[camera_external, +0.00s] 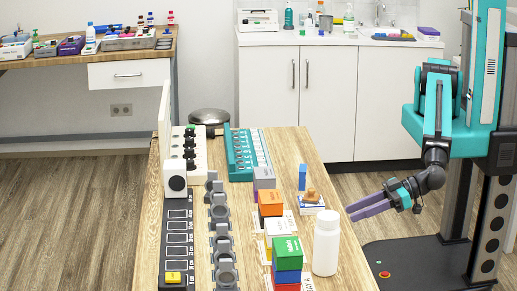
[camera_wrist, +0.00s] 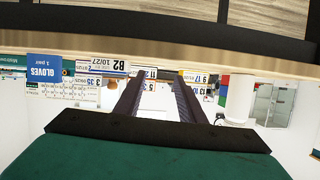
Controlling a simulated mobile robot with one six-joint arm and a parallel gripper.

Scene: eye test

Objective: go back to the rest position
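My gripper (camera_external: 350,211) is at the right side of the wooden table (camera_external: 285,150), with its dark purple fingers pointing left toward the table's right edge. The white bottle (camera_external: 326,243) stands upright on the table, nearer the camera than the fingers. In the wrist view, the two fingers (camera_wrist: 157,82) are spread apart, with a pale gap between them. I see nothing held between them. The arm is folded down in front of its teal column.
Coloured boxes (camera_external: 287,253), a teal rack (camera_external: 247,152), grey ring holders (camera_external: 222,228) and a dark strip (camera_external: 177,240) with a yellow block (camera_external: 173,277) crowd the table. A blue box (camera_external: 302,177) stands near its right edge.

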